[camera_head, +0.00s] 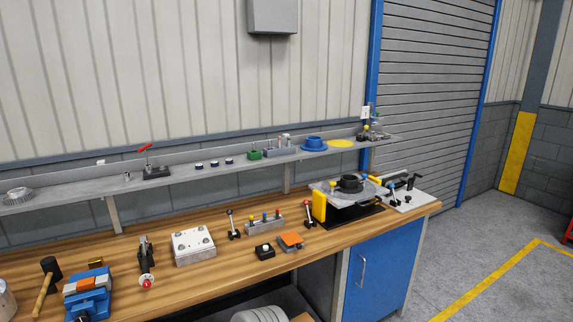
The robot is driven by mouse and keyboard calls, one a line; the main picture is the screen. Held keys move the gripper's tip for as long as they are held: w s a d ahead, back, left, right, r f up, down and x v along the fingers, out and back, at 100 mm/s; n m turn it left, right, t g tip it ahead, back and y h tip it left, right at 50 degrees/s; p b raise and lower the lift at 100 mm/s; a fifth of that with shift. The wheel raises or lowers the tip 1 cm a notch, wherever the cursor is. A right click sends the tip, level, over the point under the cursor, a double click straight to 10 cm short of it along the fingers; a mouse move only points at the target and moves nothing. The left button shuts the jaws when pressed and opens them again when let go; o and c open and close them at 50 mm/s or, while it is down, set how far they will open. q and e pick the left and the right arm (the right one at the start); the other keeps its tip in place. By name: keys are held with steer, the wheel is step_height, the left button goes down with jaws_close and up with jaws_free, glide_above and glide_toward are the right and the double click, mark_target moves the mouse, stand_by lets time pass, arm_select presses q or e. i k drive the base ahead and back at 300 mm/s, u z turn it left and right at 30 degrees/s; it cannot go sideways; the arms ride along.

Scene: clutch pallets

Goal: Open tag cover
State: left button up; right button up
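Neither of my grippers is in view. No part is clearly recognisable as a tag cover at this size. A small orange plate (291,239) sits on a low grey base on the wooden workbench (225,290), right of the middle; I cannot tell if it is hinged. A black block with a pale round top (264,251) stands just left of it. A yellow upright part (319,206) stands at the left end of a fixture with a black ring (350,184) on a light round plate.
A grey shelf (210,172) runs above the bench with small parts and a blue ring (314,142). A metal block (194,246), a blue vise (87,298) and a mallet (47,285) stand on the bench. Bare wood lies along the front. A blue cabinet (385,262) is below.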

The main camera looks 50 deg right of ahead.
mark_target(291, 238)
steer(key=z, duration=0.7)
steer(key=i, duration=0.55)
steer(key=z, duration=0.6)
steer(key=i, duration=0.75)
steer(key=u, duration=0.2)
